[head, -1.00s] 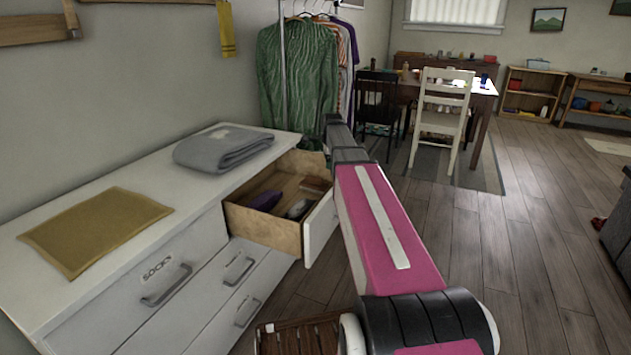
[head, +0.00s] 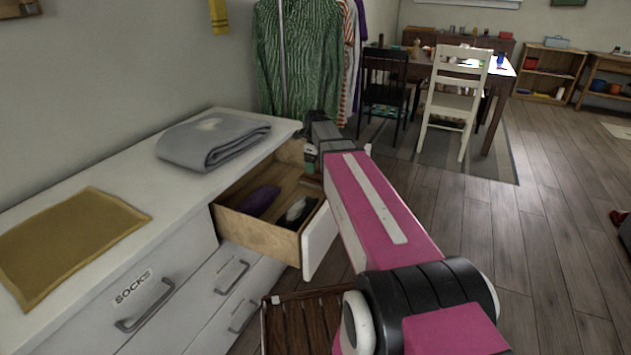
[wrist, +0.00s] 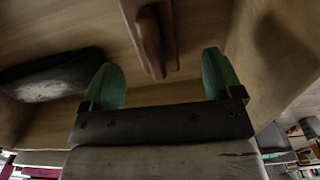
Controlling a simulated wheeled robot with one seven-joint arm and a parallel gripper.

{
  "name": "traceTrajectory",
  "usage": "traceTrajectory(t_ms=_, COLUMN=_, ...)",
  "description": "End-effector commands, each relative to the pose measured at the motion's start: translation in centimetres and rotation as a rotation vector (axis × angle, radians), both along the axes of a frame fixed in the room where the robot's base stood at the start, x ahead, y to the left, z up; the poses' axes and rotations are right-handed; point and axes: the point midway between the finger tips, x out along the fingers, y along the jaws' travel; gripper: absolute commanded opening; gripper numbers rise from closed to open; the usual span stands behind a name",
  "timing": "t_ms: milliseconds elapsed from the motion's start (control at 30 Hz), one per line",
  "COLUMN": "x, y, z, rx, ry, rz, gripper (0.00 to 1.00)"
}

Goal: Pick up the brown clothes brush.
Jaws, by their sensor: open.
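The brown clothes brush (wrist: 150,38) lies in the open drawer, its narrow end toward my gripper in the wrist view. In the head view a brown strip of it (head: 312,182) shows near the drawer's far end, partly hidden by my arm. My gripper (wrist: 162,74) is open and empty at the drawer. In the wrist view the brush's near end appears between the two green fingertips, with clear space on both sides. I cannot tell how far the fingertips are above it.
The drawer (head: 254,234) also holds a purple item (head: 262,200) and a dark item with a pale end (head: 298,212). The white dresser top (head: 150,180) bears a folded grey cloth (head: 205,145) and a yellow cloth (head: 70,235). Hanging clothes (head: 295,65) stand beyond.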

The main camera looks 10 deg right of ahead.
Motion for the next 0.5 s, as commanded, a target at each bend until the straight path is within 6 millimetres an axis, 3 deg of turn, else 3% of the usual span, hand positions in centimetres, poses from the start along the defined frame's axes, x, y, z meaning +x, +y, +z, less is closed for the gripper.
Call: traceTrajectory(t_ms=500, x=-0.7, y=0.4, z=-4.5, rx=0.000, ry=0.000, rz=0.002, gripper=0.85)
